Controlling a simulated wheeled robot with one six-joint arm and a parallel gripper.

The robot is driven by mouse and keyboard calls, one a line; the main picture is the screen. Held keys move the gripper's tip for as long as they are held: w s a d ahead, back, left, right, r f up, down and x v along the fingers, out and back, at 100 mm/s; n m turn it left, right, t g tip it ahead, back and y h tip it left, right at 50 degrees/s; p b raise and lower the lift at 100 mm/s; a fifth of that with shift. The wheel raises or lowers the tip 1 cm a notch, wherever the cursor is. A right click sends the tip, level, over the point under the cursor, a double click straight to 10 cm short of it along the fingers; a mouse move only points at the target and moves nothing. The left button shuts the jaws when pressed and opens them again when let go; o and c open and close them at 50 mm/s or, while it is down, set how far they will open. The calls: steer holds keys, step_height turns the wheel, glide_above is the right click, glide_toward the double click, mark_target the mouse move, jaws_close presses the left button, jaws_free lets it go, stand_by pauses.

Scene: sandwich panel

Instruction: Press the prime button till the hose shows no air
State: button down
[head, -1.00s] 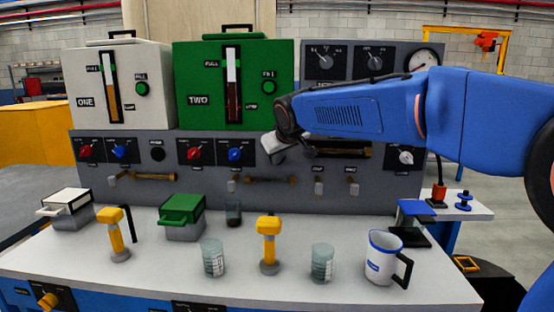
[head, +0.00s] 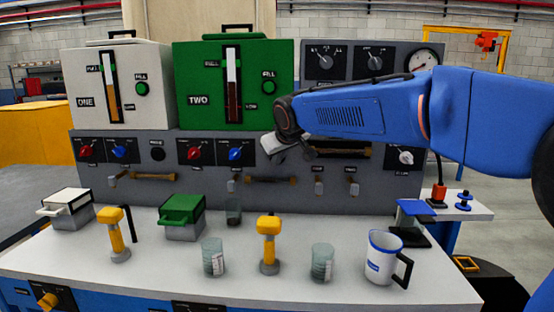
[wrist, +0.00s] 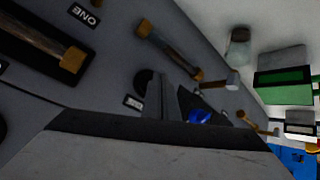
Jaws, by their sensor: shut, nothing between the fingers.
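My gripper (head: 272,147) is shut and empty, close to the panel front just right of the blue knob (head: 235,153). In the wrist view, a round black button (wrist: 143,82) with a small label shows beside my fingers (wrist: 168,97) and is partly covered. I cannot tell whether they touch it. My gripper hides this button in the head view. Another black button (head: 157,153) is visible further left. A clear hose with brass ends (head: 270,180) lies below the gripper; it shows in the wrist view too (wrist: 168,52). Its contents are too dark to tell air from liquid.
Other hoses sit at left (head: 145,177) and right (head: 338,152). A white tank (head: 150,65) and a green tank (head: 205,60) stand above. The bench (head: 150,285) holds a green box (head: 183,215), beakers, yellow-topped posts and a mug (head: 382,265).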

steer(key=shift+s, duration=0.35)
steer(key=shift+s+a, duration=0.1)
steer(key=shift+s, duration=2.4)
stand_by(1.5)
steer(key=s, duration=0.3)
steer(key=shift+s, duration=0.35)
steer(key=w, duration=0.8)
steer(key=shift+w, duration=0.4)
stand_by(1.8)
